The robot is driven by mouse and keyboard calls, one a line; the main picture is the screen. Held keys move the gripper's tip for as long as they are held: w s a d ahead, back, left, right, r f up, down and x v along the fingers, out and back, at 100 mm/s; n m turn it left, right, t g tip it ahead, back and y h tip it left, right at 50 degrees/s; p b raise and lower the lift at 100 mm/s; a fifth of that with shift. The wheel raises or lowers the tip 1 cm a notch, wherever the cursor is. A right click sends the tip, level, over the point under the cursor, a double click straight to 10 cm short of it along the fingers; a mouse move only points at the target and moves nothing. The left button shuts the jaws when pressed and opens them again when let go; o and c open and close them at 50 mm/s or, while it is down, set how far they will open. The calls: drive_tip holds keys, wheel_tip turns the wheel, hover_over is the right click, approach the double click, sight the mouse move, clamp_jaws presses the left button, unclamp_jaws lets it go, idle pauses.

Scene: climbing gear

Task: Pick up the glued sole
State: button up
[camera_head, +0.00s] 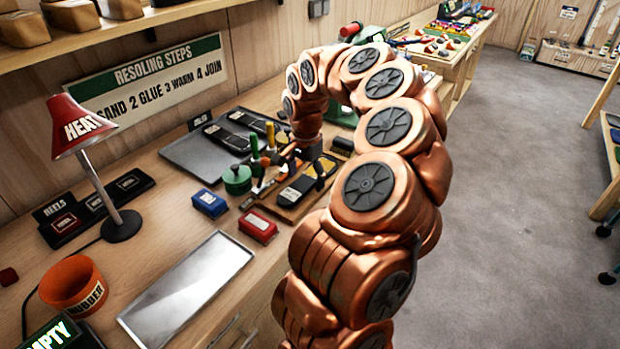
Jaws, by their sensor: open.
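A dark sole (299,188) with a yellowish patch lies on a brown wooden board (284,213) on the bench. Two more dark soles, a nearer one (226,137) and a farther one (254,121), lie on a grey tray (187,154) further left. Which sole carries glue is too small to tell. My gripper (302,168) points down above the far part of the board, close over the sole there. It is open, with nothing seen between its fingers. The fingers are small and dark, and whether they touch the sole cannot be told.
Green and yellow-handled tools (263,155), a green pot (237,179), a blue box (210,203) and a red box (258,227) crowd near the board. A red heat lamp (85,130) stands left. An empty metal tray (190,290) and an orange rubber bin (73,285) are in front.

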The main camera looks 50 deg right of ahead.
drive_tip(key=c, duration=1.4)
